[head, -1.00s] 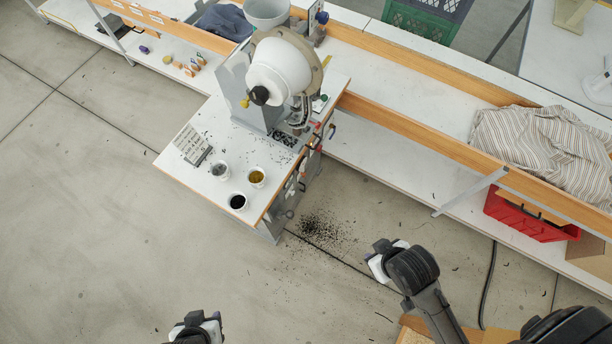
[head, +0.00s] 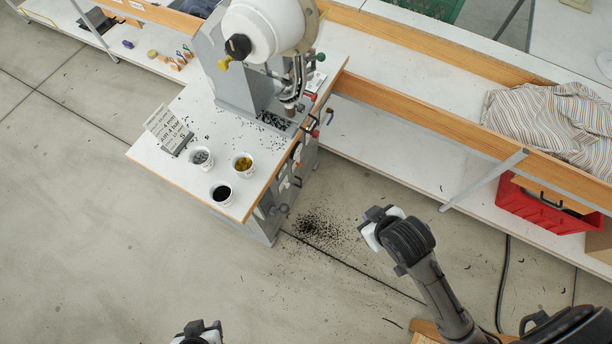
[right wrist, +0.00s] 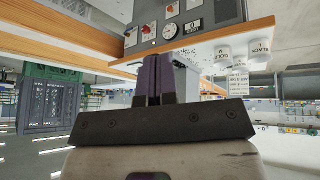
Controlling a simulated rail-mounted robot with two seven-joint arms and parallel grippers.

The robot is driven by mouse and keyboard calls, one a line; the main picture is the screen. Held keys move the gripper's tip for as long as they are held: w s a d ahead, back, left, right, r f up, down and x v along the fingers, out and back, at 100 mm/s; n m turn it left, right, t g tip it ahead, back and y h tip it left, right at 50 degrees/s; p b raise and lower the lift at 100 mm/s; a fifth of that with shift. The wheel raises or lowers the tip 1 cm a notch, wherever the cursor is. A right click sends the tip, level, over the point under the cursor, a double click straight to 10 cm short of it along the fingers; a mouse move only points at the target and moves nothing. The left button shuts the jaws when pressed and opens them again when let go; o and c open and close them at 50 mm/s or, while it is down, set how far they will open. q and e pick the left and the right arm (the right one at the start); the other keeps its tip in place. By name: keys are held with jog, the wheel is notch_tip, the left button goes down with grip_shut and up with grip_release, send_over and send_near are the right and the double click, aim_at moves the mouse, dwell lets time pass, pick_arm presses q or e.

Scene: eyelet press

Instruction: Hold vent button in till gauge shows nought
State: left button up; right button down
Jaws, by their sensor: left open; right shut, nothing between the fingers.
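The eyelet press (head: 264,30) stands on a white-topped bench. Its front panel shows steeply from the side in the head view (head: 287,178), with small fittings. In the right wrist view, upside down, the grey panel (right wrist: 207,12) carries a round white gauge (right wrist: 169,31) and red controls (right wrist: 149,31). The needle is too small to read, and I cannot tell which control is the vent button. My right gripper (head: 370,232) is shut and empty, apart from the panel; its fingers (right wrist: 160,80) show in the wrist view. My left gripper (head: 200,329) is open at the bottom edge.
Cups of eyelets (head: 222,193) and a sign (head: 168,130) stand on the press bench. Dark bits (head: 318,228) lie on the floor. A red crate (head: 540,209) and striped cloth (head: 548,120) are at right. Floor between grippers and bench is open.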

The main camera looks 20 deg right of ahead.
jog(key=w+d+f+t+h+b, duration=0.15)
jog(key=w+f+b, duration=0.25)
jog(key=f+b, duration=0.45)
jog(key=w+d+f+n+b, duration=0.1)
jog(key=w+d+f+b, duration=0.3)
jog(key=f+b, duration=0.45)
jog(key=w+d+f+t+h+b, duration=0.1)
jog(key=w+f+b, duration=0.4)
jog(key=f+b, duration=0.35)
jog(key=w+d+f+n+t+b, duration=0.7)
jog(key=w+d+f+n+b, duration=0.3)
jog(key=w+f+n+b, duration=0.4)
jog(key=s+a+n+y, duration=0.1)
jog(key=a+n+y, duration=0.4)
jog(key=n, duration=0.8)
jog(key=s+a+n+g+y, duration=0.1)
jog(key=a+n+y, duration=0.3)
jog(key=n+y, duration=0.5)
jog(key=n, duration=0.4)
jog(key=shift+a, duration=0.4)
